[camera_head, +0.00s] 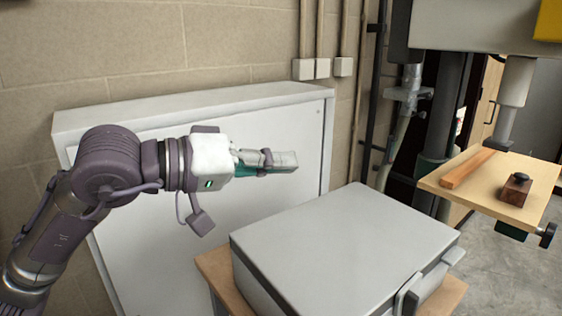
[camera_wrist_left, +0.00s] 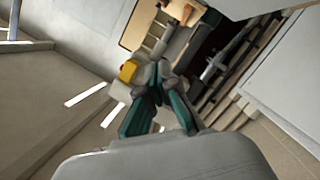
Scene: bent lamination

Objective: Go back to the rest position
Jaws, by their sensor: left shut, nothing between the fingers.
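My left arm comes in from the left in the head view. Its gripper (camera_head: 281,161) is held level in the air, pointing right, in front of the white cabinet and above the grey case. The gripper is shut with nothing seen between its fingers. In the left wrist view the teal and grey fingers (camera_wrist_left: 155,82) meet at their tips, with the room blurred and tilted behind them. My right gripper does not show in either view.
A closed grey case (camera_head: 345,245) lies on a wooden stand (camera_head: 212,268) below the gripper. A white cabinet (camera_head: 110,255) stands behind against the block wall. At right, a drill press table (camera_head: 445,180) carries a wooden strip (camera_head: 467,168) and a dark wooden block (camera_head: 516,190).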

